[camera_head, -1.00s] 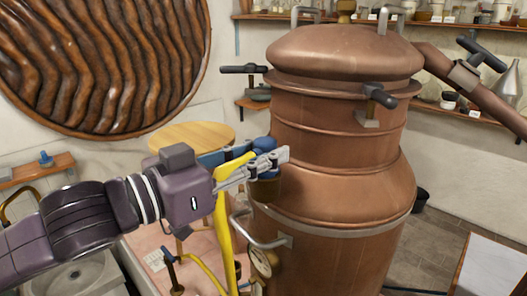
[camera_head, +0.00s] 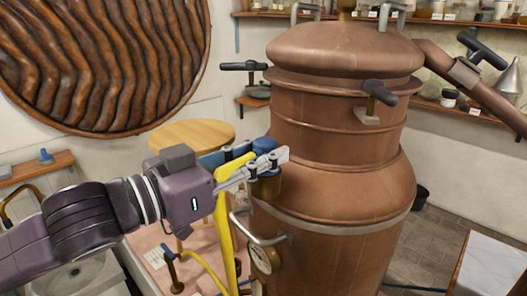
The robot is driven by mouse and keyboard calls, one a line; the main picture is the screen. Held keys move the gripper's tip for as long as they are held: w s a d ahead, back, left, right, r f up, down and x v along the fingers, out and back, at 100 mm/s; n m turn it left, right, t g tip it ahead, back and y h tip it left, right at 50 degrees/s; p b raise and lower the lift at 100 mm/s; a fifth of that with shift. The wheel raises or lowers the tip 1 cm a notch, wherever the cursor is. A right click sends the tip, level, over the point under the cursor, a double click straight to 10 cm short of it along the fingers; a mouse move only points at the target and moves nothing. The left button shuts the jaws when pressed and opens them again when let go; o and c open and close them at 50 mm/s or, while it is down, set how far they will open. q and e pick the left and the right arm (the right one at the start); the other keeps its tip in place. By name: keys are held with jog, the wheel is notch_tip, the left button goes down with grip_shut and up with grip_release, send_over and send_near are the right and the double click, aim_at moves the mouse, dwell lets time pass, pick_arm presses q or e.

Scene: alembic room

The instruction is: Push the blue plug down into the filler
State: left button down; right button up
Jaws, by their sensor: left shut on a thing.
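The blue plug (camera_head: 264,145) is a rounded dark blue knob at the left side of the copper still. The pale fingers of my left gripper (camera_head: 266,163) are shut on it, with its top showing above them. The filler (camera_head: 268,188) appears as a dark brassy cylinder directly below the fingers, against the still's side. The fingers hide the join between plug and filler, so I cannot tell how deep the plug sits. My right gripper is not in view.
The copper still (camera_head: 335,190) fills the centre, with black-handled clamps, a side handle (camera_head: 262,238) and a gauge (camera_head: 264,258). A round wooden stool (camera_head: 190,135) stands behind. Another blue knob (camera_head: 45,156) sits on the left shelf.

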pick_arm(q)
jog(key=c, duration=1.5)
grip_release()
